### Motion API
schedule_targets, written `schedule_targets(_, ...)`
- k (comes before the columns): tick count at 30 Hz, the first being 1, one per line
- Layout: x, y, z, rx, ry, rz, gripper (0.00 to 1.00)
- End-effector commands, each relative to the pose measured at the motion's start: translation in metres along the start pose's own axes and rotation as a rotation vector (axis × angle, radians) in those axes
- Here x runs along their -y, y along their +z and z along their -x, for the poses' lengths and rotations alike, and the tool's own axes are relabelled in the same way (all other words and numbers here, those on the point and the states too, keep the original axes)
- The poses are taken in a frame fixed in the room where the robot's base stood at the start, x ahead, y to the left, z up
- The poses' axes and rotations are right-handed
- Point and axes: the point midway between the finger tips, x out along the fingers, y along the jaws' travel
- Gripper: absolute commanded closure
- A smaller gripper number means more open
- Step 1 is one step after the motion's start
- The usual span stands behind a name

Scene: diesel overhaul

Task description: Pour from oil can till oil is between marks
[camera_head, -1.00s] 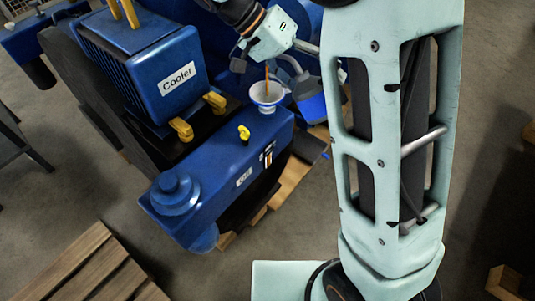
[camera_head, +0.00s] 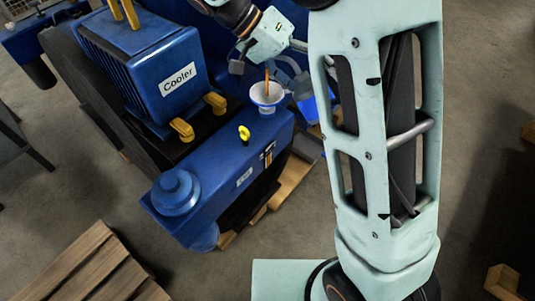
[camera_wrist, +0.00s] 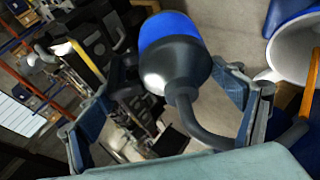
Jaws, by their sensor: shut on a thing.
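My gripper (camera_wrist: 168,95) is shut on the oil can (camera_wrist: 172,42), which has a blue body and a dark grey shoulder. The can is tipped, and its curved spout reaches over the funnel (camera_wrist: 292,52). An orange-brown oil stream (camera_head: 267,73) falls into the white and blue funnel (camera_head: 266,95) on the blue engine block (camera_head: 225,170). In the head view the can (camera_head: 309,108) is partly hidden by my arm. The level gauge (camera_head: 267,157) is on the engine's side; its marks and oil level are too small to read.
A blue box labelled Cooler (camera_head: 165,75) stands at the left on the engine. A yellow handle (camera_head: 244,133) sticks up close to the funnel. Wooden pallets (camera_head: 90,270) lie on the floor at lower left. Floor at the right is mostly clear.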

Motion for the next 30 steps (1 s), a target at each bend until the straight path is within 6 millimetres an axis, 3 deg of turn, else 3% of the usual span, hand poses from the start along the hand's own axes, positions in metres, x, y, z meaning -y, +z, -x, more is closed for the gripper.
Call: schedule_targets(30, -0.0015, -0.0017, 0.0038, -0.001, 0.063, 0.025, 0.53)
